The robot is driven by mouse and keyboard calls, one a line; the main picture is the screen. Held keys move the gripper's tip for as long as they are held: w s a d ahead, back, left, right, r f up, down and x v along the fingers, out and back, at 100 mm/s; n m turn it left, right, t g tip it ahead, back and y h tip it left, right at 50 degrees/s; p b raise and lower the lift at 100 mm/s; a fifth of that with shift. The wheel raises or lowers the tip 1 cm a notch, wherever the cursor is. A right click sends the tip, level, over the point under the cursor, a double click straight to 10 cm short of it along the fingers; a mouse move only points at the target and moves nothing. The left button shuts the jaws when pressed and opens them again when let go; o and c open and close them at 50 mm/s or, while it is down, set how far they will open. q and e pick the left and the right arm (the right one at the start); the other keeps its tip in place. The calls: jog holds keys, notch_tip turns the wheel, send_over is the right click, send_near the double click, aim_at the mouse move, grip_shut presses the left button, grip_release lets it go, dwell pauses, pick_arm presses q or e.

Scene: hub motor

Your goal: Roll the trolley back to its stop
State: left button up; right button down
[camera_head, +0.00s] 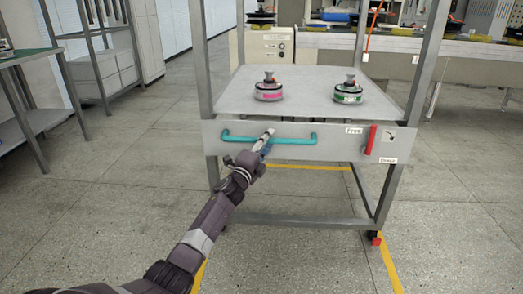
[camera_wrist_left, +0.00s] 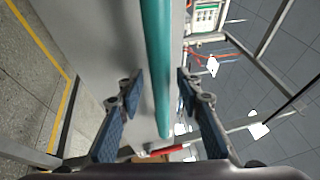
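The trolley (camera_head: 300,219) is a grey metal frame standing in front of me. A teal handle bar (camera_head: 295,140) runs across its front panel; it also fills the middle of the left wrist view (camera_wrist_left: 156,60). My left gripper (camera_head: 267,137) is at the middle of the bar. In the left wrist view, its fingers (camera_wrist_left: 158,92) are apart on either side of the bar, with gaps showing. A red lever (camera_head: 371,139) stands upright on the panel's right, beside a label reading "Free" and another too small to read surely. My right gripper is not in view.
Two round hub parts, one pink-banded (camera_head: 268,90) and one green-banded (camera_head: 348,93), sit on the trolley's shelf (camera_head: 305,84). Yellow floor lines (camera_head: 389,268) run beneath it. A workbench (camera_head: 460,52) stands behind; a table (camera_head: 30,55) stands left. Floor between is clear.

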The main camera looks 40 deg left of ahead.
pick_arm(q)
jog(key=v, duration=1.1)
jog(key=shift+s, duration=0.25)
